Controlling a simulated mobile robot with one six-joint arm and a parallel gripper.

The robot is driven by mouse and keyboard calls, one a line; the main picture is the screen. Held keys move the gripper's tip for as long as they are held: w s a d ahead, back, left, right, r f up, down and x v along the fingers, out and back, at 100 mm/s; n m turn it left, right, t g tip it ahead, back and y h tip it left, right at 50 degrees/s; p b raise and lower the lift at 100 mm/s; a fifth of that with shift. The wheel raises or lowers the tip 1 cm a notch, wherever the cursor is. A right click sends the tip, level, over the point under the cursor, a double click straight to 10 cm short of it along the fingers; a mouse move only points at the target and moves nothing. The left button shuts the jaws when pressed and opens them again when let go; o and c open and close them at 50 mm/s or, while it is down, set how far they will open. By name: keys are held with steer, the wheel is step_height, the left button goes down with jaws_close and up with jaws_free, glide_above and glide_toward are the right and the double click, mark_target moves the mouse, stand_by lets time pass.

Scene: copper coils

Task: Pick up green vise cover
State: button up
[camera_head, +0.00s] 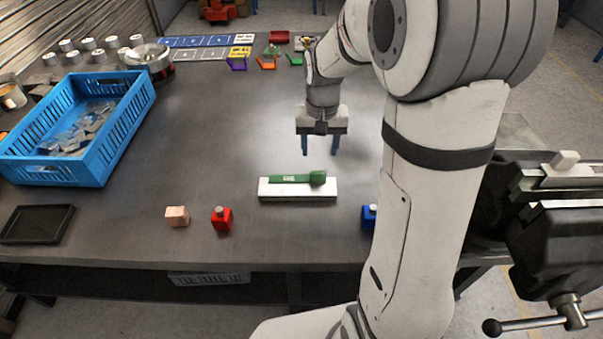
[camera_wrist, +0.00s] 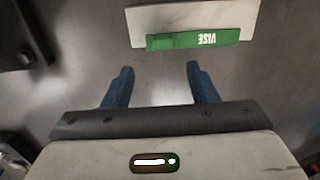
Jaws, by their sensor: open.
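The green vise cover (camera_head: 297,180) lies lengthwise on a white block (camera_head: 297,194) in the middle of the grey table.
A blue crate (camera_head: 55,178) of bagged parts and a black tray (camera_head: 38,211) stand at left. A pink block (camera_head: 177,216), a red bottle (camera_head: 222,219) and a blue bottle (camera_head: 369,216) stand near the front edge. A black vise (camera_head: 570,240) is at right.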

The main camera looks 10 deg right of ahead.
steer(key=f, duration=0.7)
steer(key=shift+s+a+f, duration=0.1)
steer(key=shift+a+f, duration=0.15)
steer(key=shift+a, duration=0.1)
steer(key=shift+c, duration=0.5)
steer(key=c, duration=1)
step_height(320, 180, up, 10)
steer(key=shift+r, duration=0.1)
